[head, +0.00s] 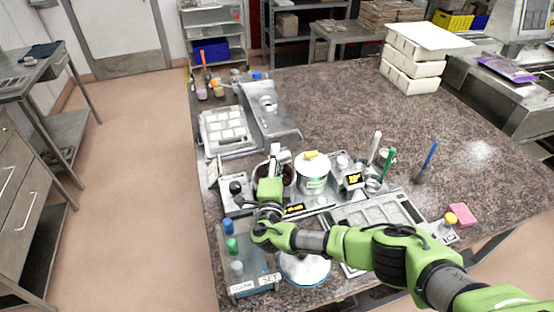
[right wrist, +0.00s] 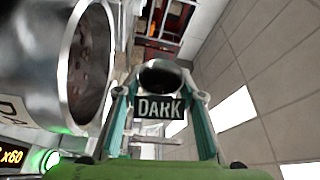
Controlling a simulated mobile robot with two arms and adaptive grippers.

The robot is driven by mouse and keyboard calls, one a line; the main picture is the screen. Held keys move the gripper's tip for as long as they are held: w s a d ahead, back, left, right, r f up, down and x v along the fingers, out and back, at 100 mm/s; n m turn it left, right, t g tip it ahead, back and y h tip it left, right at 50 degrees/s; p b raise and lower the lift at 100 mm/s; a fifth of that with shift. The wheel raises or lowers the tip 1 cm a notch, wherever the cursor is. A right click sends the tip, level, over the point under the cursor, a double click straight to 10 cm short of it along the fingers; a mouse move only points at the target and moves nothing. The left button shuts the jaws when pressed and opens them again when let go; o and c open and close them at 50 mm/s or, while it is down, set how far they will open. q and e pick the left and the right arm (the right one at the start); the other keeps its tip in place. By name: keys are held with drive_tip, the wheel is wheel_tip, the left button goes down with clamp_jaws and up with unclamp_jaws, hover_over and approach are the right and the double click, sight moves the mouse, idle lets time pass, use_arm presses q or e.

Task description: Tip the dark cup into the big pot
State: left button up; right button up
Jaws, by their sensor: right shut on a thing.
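My right gripper (head: 270,188) is over the left part of the equipment on the counter, close to the big pot (head: 288,174). In the right wrist view the gripper (right wrist: 162,108) is shut on the dark cup (right wrist: 158,106), a small metal cup with a DARK label. Its dark round mouth shows; I cannot tell whether anything is in it. The big pot (right wrist: 92,70) is a wide metal vessel at the left of that view, with brown matter inside, apart from the cup. In the head view my gripper hides part of the pot. My left gripper is not in view.
A mould tray (head: 375,215), a white bowl (head: 304,268) and a bottle rack (head: 254,284) lie nearer. A machine with a sloping metal plate (head: 270,110) stands behind. The counter's far middle is clear.

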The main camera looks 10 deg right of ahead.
drive_tip(key=shift+f, duration=0.15)
drive_tip(key=shift+r, duration=0.3)
drive_tip(key=shift+f, duration=0.3)
drive_tip(key=m, duration=0.1)
drive_tip(key=d+m+g, duration=0.1)
drive_tip(key=m, duration=0.1)
drive_tip(key=m+g, duration=0.1)
drive_tip(key=shift+d+f+m, duration=0.15)
drive_tip(key=shift+f+m, duration=0.15)
drive_tip(key=shift+f, duration=0.05)
drive_tip(key=m, duration=0.1)
drive_tip(key=m+g+y, duration=0.1)
drive_tip(key=f+m+y, duration=0.1)
drive_tip(key=m, duration=0.1)
drive_tip(key=shift+w+d, duration=0.1)
drive_tip(key=shift+d, duration=0.25)
drive_tip(key=m+y, duration=0.1)
drive_tip(key=m, duration=0.1)
drive_tip(key=f+m+g+y, duration=0.1)
drive_tip(key=m, duration=0.1)
drive_tip(key=f+m+g+y, duration=0.1)
drive_tip(key=m+y, duration=0.1)
drive_tip(key=shift+a+f+m, duration=0.15)
drive_tip(key=shift+a+m, duration=0.1)
drive_tip(key=shift+m, duration=0.15)
